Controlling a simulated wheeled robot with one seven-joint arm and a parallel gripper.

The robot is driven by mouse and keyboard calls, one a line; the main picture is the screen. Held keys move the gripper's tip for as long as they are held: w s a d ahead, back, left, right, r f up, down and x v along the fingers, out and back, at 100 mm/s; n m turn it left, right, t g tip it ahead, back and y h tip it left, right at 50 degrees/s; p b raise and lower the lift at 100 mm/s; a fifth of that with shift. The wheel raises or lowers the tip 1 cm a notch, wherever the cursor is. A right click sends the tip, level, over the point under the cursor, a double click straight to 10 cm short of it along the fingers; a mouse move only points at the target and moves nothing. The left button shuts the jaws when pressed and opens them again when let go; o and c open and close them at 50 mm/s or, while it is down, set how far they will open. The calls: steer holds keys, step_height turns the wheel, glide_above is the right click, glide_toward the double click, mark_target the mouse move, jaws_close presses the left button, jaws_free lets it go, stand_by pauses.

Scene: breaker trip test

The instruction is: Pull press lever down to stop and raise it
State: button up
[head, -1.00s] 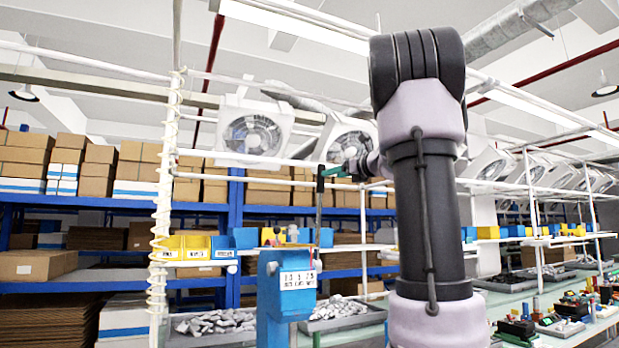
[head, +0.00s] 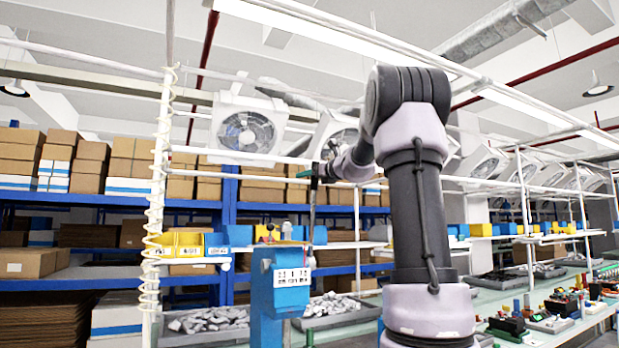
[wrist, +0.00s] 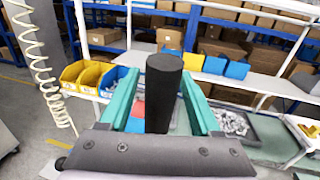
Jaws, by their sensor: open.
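The blue press (head: 281,300) stands at the front of the bench in the head view, with a white label on its head. Its thin dark lever (head: 312,212) rises upright from the right side of the head. My gripper (head: 314,176) is at the lever's top end, small and partly hidden there. In the wrist view, my gripper's teal fingers (wrist: 159,80) are apart, with the lever's thick black grip (wrist: 163,92) standing between them. Gaps show on both sides of the grip, so the fingers do not appear to clamp it.
Yellow and blue bins (head: 186,243) sit on a shelf behind the press. A white post wrapped in coiled cable (head: 160,210) stands left of it. Trays of metal parts (head: 208,322) lie on the bench. Fans hang above.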

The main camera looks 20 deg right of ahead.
jaws_close()
stand_by(1.3)
